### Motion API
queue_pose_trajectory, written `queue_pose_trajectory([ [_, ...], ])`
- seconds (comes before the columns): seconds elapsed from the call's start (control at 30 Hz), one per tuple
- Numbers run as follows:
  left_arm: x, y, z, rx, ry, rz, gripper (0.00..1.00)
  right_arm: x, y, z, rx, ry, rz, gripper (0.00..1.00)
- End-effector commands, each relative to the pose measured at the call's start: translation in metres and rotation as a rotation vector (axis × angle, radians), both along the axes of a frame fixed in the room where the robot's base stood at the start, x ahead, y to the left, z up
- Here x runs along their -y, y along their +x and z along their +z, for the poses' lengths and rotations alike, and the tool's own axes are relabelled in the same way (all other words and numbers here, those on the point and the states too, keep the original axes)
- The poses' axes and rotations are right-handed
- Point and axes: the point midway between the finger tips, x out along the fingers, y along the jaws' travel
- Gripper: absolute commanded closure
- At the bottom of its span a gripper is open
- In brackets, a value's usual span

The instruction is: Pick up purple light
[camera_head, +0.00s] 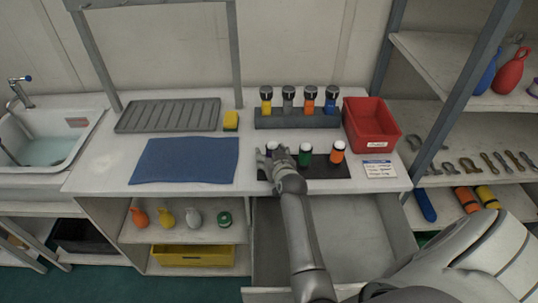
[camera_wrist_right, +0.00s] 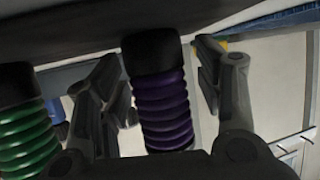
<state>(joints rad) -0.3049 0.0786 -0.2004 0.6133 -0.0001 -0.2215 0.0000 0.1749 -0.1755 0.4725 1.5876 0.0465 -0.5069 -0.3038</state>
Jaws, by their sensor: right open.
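The purple light (camera_wrist_right: 163,105) has a ribbed purple body and a black end. In the right wrist view it is between the two open fingers of my right gripper (camera_wrist_right: 160,85), with a gap visible on its right side. In the head view, my right gripper (camera_head: 268,160) is at the left end of a dark mat on the counter and covers most of the purple light; its top (camera_head: 272,146) just shows. My left gripper is not in view.
The green light (camera_head: 305,154) stands close to the right of the gripper, then the orange light (camera_head: 337,152). Behind are a grey rack (camera_head: 297,119) of several lights and a red bin (camera_head: 371,125). A blue mat (camera_head: 186,160) lies left. An open drawer (camera_head: 350,235) is below the counter.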

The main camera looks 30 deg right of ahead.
Motion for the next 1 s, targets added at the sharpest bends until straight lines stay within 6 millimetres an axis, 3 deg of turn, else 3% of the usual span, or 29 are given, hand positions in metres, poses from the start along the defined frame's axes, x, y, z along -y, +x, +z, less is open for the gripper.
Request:
queue_pose_trajectory([
  [0.1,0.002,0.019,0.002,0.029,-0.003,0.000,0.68,0.000,0.000,0.001,0.000,0.000,0.000,0.40],
  [0.17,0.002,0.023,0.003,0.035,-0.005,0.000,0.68,0.000,0.000,0.001,0.000,0.000,0.000,0.48],
  [0.5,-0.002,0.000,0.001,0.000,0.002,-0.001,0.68,0.000,0.000,0.000,-0.002,0.000,0.000,0.92],
  [1.0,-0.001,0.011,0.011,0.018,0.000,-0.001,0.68,0.000,0.002,0.007,-0.007,0.001,0.003,0.93],
])
